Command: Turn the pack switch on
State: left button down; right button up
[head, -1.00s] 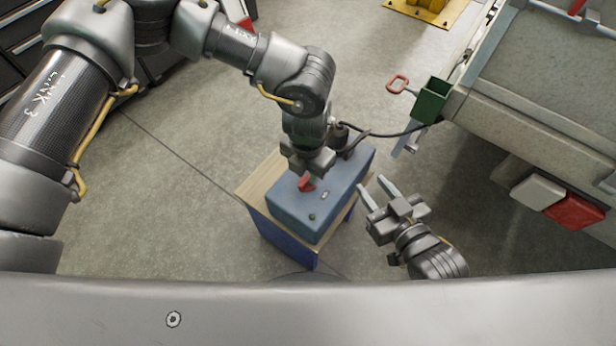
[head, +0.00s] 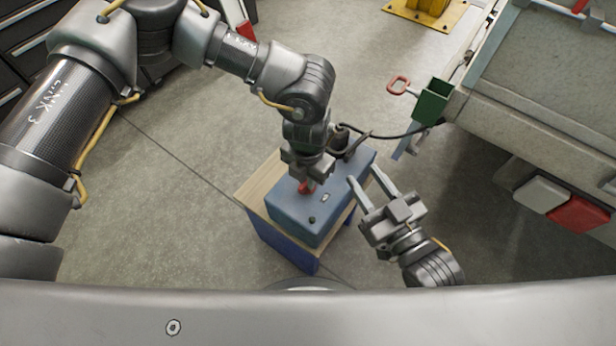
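The pack is a blue box (head: 298,215) on a small wooden-topped stand (head: 262,184). A red switch (head: 305,187) sits on its top face, partly covered by my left gripper. My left gripper (head: 304,181) points down at the red switch, with its fingers at or around it. The fingertips are too hidden to tell whether they grip it. My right gripper (head: 362,180) is open and empty, just right of the box, its two fingers pointing up and left.
A black cable (head: 385,135) runs from the box's back toward a trailer frame (head: 520,100) at right. A green bracket (head: 432,102) and a red handle (head: 398,85) are at its corner. Drawers (head: 20,50) stand upper left. The floor (head: 170,215) left of the stand is clear.

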dwell(0.4)
pick_arm(q)
jog(key=shift+f+m+b, duration=0.15)
jog(key=shift+m+b, duration=0.95)
jog(key=shift+m, duration=0.4)
jog(key=shift+m+b, duration=0.35)
jog(key=shift+m, duration=0.75)
